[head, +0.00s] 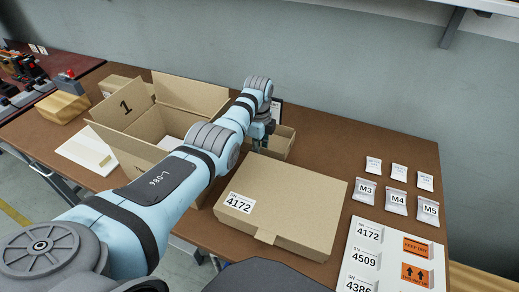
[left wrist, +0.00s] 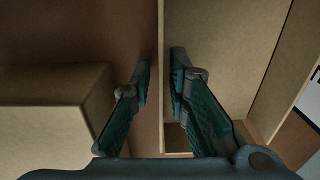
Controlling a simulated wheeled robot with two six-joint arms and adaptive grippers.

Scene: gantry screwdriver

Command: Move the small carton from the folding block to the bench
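The small carton (head: 284,140) is an open-topped brown box near the back of the bench (head: 325,135), partly hidden by my left arm. Its inside fills much of the left wrist view (left wrist: 222,55). My left gripper (head: 262,136) is at the carton's left side. In the left wrist view my left gripper (left wrist: 160,72) is open, with one finger on each side of a thin carton wall. Gaps show between the fingers and the wall. I cannot make out the folding block under or beside the carton. My right gripper is not in view.
A large open carton marked 1 (head: 155,120) stands left of my arm. A flat closed carton labelled 4172 (head: 285,200) lies in front of the small carton. Small packets (head: 397,202) and a label sheet (head: 390,262) lie at the right. Bare bench shows behind the flat carton.

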